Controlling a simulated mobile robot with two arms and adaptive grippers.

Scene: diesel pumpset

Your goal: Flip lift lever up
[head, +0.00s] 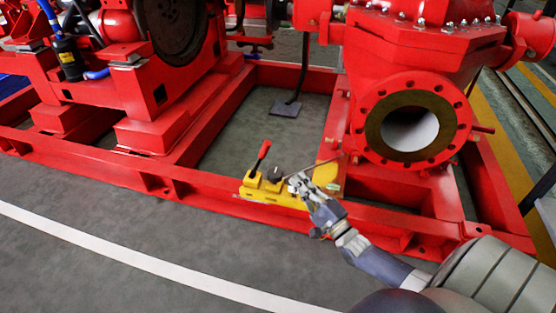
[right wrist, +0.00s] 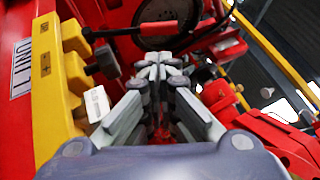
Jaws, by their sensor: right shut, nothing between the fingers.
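A yellow control unit (head: 287,194) sits on the front rail of the red frame. A lever with a red handle (head: 263,150) stands at its left end, tilted to the upper right. A black knob (head: 274,173) is right of it. I cannot tell from any marking which is the lift lever. My right gripper (head: 295,179) is over the unit, just right of the black knob, shut and empty. In the right wrist view its fingertips (right wrist: 158,66) are together, right of the yellow unit (right wrist: 57,90) and a dark knob (right wrist: 106,60). My left gripper is out of view.
A red pump with a round open flange (head: 372,128) stands behind and right of the gripper. The red base frame (head: 130,165) runs along the front.

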